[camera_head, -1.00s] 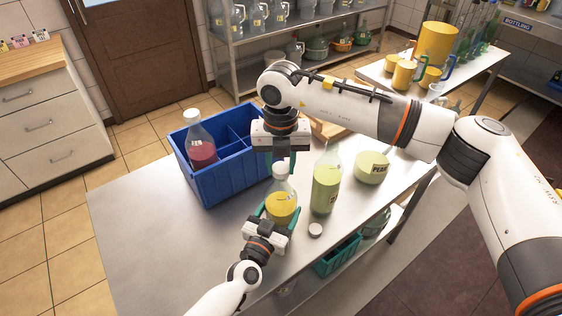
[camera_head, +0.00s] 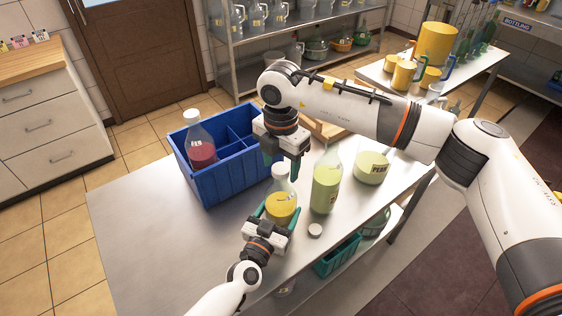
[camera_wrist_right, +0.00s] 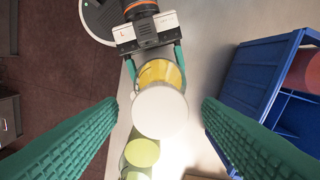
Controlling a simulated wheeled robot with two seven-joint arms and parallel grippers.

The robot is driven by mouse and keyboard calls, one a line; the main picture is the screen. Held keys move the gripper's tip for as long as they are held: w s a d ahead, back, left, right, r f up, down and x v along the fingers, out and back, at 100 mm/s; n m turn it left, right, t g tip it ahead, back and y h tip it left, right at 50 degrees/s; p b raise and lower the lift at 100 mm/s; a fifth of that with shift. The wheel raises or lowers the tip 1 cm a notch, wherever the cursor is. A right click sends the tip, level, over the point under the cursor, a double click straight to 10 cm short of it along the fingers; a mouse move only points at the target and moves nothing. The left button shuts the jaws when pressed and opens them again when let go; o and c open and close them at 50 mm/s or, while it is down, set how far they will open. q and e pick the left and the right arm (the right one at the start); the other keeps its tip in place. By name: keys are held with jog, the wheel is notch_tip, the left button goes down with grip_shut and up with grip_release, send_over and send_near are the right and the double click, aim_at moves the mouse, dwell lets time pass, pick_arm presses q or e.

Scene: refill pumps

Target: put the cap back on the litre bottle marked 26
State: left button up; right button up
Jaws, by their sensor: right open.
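A bottle of yellow liquid (camera_head: 281,208) stands on the steel table with a white cap (camera_head: 280,170) on its top. My left gripper (camera_head: 279,213) is shut around its body from the near side. My right gripper (camera_head: 282,160) is above the cap, pointing down, open and empty. In the right wrist view the white cap (camera_wrist_right: 160,110) shows between the spread green fingers, clear of both. A green bottle (camera_head: 326,182) stands just right, seemingly uncapped. I cannot read the number 26 on either bottle.
A blue divided crate (camera_head: 233,178) stands at the left, with a capped red bottle (camera_head: 201,147) in it. A round pale green container (camera_head: 372,168) is at the right, near the table's edge. The table's left front (camera_head: 150,240) is clear.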

notch_tip(320, 180, up, 12)
dwell(0.4)
pick_arm(q)
jog(key=o, duration=2)
jog(key=shift+c, duration=0.2)
jog(key=b+v, duration=0.1)
jog(key=v, duration=1.1)
pick_arm(e)
jog(key=shift+f, duration=0.75)
